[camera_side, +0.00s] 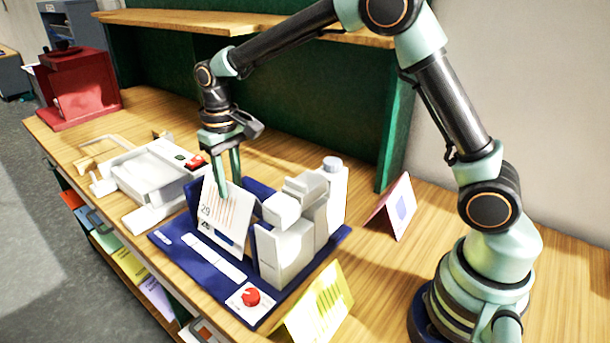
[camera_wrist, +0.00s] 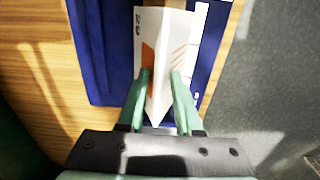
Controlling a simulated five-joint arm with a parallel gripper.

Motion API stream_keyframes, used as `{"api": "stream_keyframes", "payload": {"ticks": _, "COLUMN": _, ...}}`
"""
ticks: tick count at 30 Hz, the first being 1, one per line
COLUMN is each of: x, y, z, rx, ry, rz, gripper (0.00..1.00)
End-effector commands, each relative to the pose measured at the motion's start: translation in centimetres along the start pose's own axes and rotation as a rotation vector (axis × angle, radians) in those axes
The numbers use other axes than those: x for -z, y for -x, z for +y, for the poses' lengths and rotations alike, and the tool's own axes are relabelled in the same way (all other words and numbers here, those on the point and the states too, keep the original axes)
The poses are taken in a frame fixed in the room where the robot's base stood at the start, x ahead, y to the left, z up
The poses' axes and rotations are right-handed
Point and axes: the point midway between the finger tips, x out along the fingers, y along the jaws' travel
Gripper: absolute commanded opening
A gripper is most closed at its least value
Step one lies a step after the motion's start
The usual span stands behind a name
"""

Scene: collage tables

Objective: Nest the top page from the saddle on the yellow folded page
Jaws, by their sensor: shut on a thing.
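A white folded page (camera_side: 222,212) with "29" and orange lines stands tent-like over the blue base of the machine (camera_side: 180,252). My gripper (camera_side: 229,184) points down and is shut on its fold; in the wrist view my fingers (camera_wrist: 161,78) pinch both sides of the page (camera_wrist: 160,55). Whether the page rests on the saddle or is just above it I cannot tell; the page hides the saddle. The yellow folded page (camera_side: 318,304) stands as a tent on the table, front right of the machine, apart from my gripper.
The machine's white head (camera_side: 295,225) rises right of the held page, with a red knob (camera_side: 251,297) at the front. A pink folded page (camera_side: 396,208) stands behind right. A white device (camera_side: 150,175) lies left, and a red box (camera_side: 80,88) stands far left.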

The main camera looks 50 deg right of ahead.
Motion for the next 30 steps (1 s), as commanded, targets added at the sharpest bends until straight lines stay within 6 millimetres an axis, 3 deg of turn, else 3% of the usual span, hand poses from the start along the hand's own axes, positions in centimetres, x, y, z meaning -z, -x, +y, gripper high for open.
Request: {"api": "stream_keyframes", "payload": {"ticks": 30, "x": 0.0, "y": 6.5, "z": 0.0, "rx": 0.0, "ry": 0.0, "rz": 0.001, "gripper": 0.06}}
